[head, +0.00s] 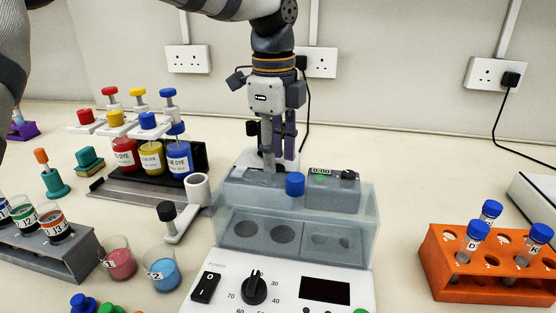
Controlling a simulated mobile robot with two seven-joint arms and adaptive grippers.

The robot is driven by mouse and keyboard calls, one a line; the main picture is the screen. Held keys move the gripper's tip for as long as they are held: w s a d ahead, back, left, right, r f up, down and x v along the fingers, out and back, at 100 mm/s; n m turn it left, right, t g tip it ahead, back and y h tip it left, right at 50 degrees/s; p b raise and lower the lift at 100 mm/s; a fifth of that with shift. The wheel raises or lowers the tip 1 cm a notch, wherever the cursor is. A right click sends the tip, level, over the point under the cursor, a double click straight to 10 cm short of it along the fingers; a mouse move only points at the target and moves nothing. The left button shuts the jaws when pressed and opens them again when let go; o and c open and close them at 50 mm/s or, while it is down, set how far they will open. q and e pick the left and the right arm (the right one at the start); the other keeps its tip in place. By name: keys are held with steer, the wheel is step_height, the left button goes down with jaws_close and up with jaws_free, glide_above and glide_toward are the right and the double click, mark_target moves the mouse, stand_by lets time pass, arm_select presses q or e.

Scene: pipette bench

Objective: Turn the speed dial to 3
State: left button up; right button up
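A black dial (254,287) with a white pointer line sits on the white front panel of a bath unit. The numbers around it include 30, 40, 60 and 70, and no 3 is readable there. Behind the bath, a grey unit (330,195) carries a small display and a small black knob (348,175); any scale on the knob is too small to read. My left gripper (271,160) points down at the back of the bath, left of this knob and apart from it. Its fingertips are small and partly overlap things behind, so their opening is unclear. My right gripper is out of view.
A clear cover surrounds the bath, and a blue cap (295,184) stands at its back. Dye bottles (150,158) stand in a dark rack to the left. Beakers (161,272) are at front left. An orange tube rack (470,285) is at right, with clear bench before it.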

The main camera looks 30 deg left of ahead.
arm_select(q)
step_height(320, 180, down, 2)
steer(key=shift+f, duration=0.2)
steer(key=shift+w, duration=0.1)
steer(key=shift+r, duration=0.1)
jaws_close()
